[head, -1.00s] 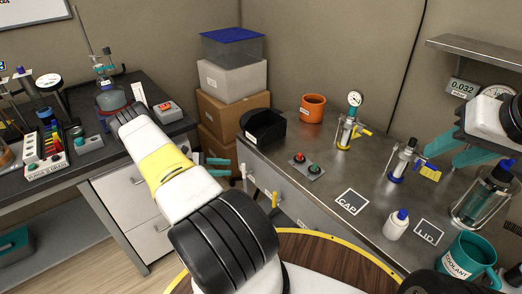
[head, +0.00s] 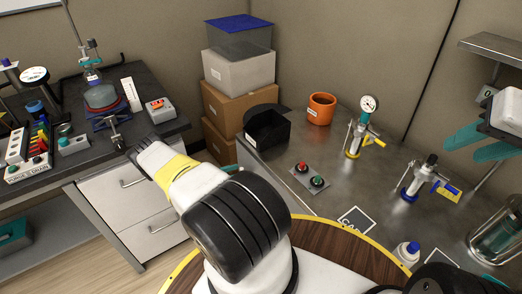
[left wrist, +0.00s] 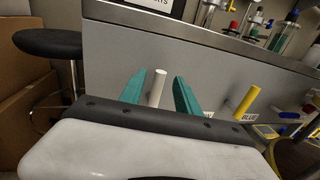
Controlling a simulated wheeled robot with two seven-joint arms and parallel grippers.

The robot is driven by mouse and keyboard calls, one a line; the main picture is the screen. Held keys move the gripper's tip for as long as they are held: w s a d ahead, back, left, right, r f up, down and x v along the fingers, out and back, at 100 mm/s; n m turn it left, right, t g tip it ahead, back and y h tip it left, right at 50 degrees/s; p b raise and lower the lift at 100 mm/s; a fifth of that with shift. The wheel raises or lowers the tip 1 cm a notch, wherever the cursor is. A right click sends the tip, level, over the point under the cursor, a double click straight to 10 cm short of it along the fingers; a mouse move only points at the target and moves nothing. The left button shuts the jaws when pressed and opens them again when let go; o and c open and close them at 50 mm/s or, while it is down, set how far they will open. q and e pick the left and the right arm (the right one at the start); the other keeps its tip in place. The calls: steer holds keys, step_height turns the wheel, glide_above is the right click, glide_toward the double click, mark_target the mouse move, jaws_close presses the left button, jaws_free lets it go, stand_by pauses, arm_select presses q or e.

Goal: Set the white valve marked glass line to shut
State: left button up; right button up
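A white valve handle (left wrist: 158,87) sticks out from the grey bench front in the left wrist view. My left gripper (left wrist: 160,77) is open, with one teal finger on each side of the handle and gaps visible. I cannot tell how deep the handle sits between them. The white valve's label is not readable. In the head view the handle is hidden behind my left arm, and only a sliver of teal (head: 231,169) shows of the left gripper. My right gripper (head: 463,148) is open and empty over the right side of the bench.
A yellow handle (left wrist: 246,102) stands right of the white one, with a blue handle (left wrist: 290,115) beyond. The steel bench edge (left wrist: 230,33) runs above. A black bin (head: 268,130), red and green buttons (head: 310,177) and a gauge stand (head: 358,135) are on the bench.

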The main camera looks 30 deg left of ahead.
arm_select(q)
steer(key=shift+x, duration=1.85)
jaws_close()
